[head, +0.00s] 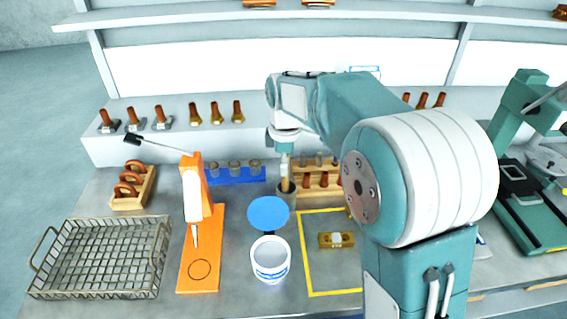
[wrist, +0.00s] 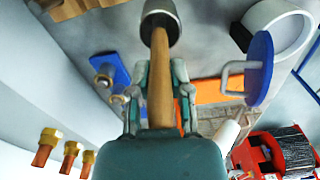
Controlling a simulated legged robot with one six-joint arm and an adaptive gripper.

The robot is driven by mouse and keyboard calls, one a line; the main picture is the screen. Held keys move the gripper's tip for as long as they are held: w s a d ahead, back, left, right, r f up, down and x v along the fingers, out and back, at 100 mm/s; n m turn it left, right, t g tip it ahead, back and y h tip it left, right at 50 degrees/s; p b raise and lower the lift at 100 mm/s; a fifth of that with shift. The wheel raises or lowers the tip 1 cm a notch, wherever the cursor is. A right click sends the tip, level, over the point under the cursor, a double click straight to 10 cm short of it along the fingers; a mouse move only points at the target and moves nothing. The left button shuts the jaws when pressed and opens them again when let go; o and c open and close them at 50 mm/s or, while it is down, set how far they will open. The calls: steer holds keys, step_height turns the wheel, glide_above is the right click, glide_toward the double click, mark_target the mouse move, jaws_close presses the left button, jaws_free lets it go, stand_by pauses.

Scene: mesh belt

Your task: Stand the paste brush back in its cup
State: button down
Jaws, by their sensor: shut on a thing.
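The paste brush has a wooden handle (head: 285,184) that hangs below my gripper (head: 284,152). In the wrist view the same handle (wrist: 160,78) runs between the two fingers of my gripper (wrist: 157,97), which is shut on it. The small grey cup (head: 287,197) stands on the bench under the gripper. In the wrist view the cup (wrist: 158,10) is at the top, and the brush's far end reaches into its mouth. The bristles are hidden. How deep the brush sits, and whether it touches the cup bottom, I cannot tell.
A white tub (head: 270,262) and a blue disc (head: 268,212) are in front of the cup. A blue rack (head: 235,176) and wooden rack (head: 318,190) stand close by. An orange stand (head: 200,250) and wire basket (head: 100,260) are left. A yellow outline (head: 306,270) is right.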

steer(key=shift+c, duration=2.4)
jaws_free()
steer(key=shift+d, duration=0.25)
steer(key=shift+a, duration=0.15)
steer(key=shift+r, duration=0.2)
step_height(320, 180, up, 11)
steer(key=shift+w, duration=0.15)
steer(key=shift+r, duration=0.25)
